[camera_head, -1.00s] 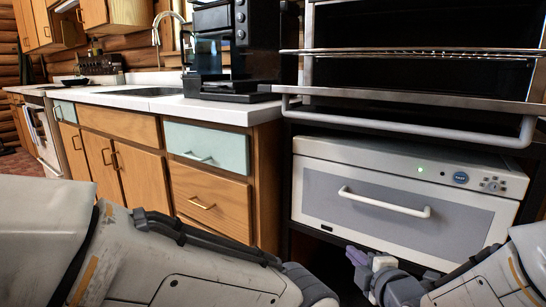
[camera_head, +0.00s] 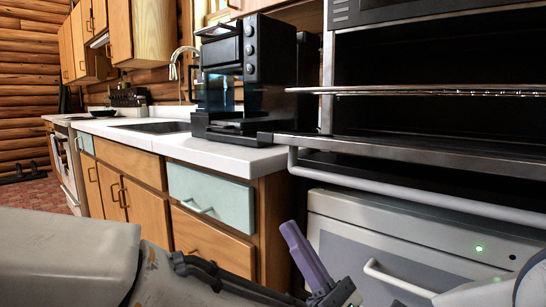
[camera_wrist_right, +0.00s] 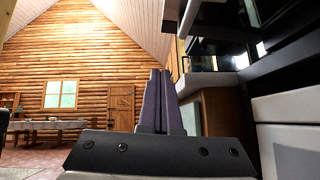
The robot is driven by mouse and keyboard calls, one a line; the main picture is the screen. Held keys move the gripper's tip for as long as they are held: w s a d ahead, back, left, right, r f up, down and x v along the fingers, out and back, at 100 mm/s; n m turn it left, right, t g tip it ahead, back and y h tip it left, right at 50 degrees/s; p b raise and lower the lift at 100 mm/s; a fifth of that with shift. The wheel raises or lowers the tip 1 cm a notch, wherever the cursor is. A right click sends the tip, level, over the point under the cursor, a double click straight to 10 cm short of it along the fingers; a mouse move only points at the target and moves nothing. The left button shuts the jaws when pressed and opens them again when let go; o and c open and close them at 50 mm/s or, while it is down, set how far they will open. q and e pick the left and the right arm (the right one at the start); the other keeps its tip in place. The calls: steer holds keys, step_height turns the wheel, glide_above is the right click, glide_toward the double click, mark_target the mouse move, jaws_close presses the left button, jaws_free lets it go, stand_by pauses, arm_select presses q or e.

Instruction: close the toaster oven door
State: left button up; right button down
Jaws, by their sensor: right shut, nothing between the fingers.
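The toaster oven appears to be the large dark appliance with a metal frame at the right of the head view. Its interior (camera_head: 430,62) faces me. Its door (camera_head: 420,158) hangs open, roughly level, with a pale bar handle (camera_head: 400,190) along its front. My right gripper (camera_head: 292,232) has purple fingers pointing up, below and left of the handle's left end, with no contact visible. In the right wrist view the fingers (camera_wrist_right: 160,78) stand side by side, shut and empty. My left arm shows in the head view, but its gripper does not.
A pale appliance (camera_head: 345,225) with a handle and green light is below the door. A black machine with knobs (camera_head: 258,75) stands on the white counter (camera_head: 235,158), left of the oven. Wooden cabinets (camera_head: 145,205) line the left. A table (camera_wrist_right: 45,125) is far off.

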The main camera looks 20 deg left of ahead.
steer(key=d+r+x, duration=0.2)
steer(key=x, duration=1)
steer(key=shift+p, duration=0.35)
steer(key=shift+d, duration=0.1)
